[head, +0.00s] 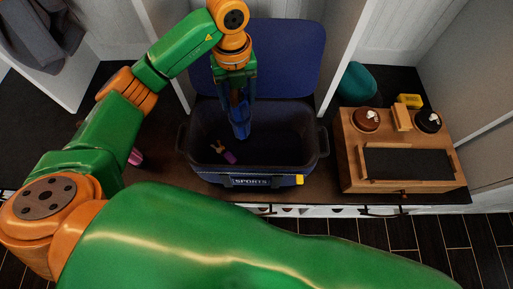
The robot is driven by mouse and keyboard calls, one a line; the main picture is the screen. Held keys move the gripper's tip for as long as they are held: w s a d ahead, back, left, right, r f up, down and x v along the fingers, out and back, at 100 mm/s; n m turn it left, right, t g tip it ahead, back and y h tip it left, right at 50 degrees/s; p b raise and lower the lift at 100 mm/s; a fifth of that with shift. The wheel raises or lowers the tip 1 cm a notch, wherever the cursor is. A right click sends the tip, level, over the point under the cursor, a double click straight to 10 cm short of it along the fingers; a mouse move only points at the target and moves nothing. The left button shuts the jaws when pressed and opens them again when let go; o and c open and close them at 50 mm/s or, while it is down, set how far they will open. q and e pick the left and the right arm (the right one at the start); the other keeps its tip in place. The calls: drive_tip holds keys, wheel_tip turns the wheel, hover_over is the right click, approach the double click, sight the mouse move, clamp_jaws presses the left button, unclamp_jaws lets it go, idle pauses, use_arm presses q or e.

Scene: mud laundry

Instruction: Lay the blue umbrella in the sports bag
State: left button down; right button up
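The sports bag (309,163) stands open on the dark bench, with its blue lid raised behind it and a "SPORTS" label on its front. My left gripper (235,92) points down over the bag's opening. The blue umbrella (239,122) hangs below it, roughly upright, with its lower end within the bag's opening as seen from above. The fingers appear closed around its upper part, though they are small and partly hidden. A small purple and tan item (223,153) lies inside the bag. My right gripper is not in view; a large green arm link of mine fills the foreground.
A wooden organizer (400,187) with a dark panel and round items on top stands right of the bag. A pink object (136,157) is left of the bag. White partitions flank the lid.

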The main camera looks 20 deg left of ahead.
sight(241, 122)
use_arm(q)
wheel_tip(241, 122, down, 10)
drive_tip(key=shift+f, duration=0.2)
drive_tip(key=shift+w+f, duration=0.15)
drive_tip(key=shift+f, duration=0.1)
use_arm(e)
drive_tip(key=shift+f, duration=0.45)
use_arm(q)
drive_tip(key=shift+f, duration=0.1)
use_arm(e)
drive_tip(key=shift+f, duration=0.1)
use_arm(q)
drive_tip(key=shift+c, duration=0.3)
unclamp_jaws()
drive_tip(key=shift+r, duration=0.2)
wheel_tip(241, 122, up, 12)
drive_tip(key=shift+p, duration=0.35)
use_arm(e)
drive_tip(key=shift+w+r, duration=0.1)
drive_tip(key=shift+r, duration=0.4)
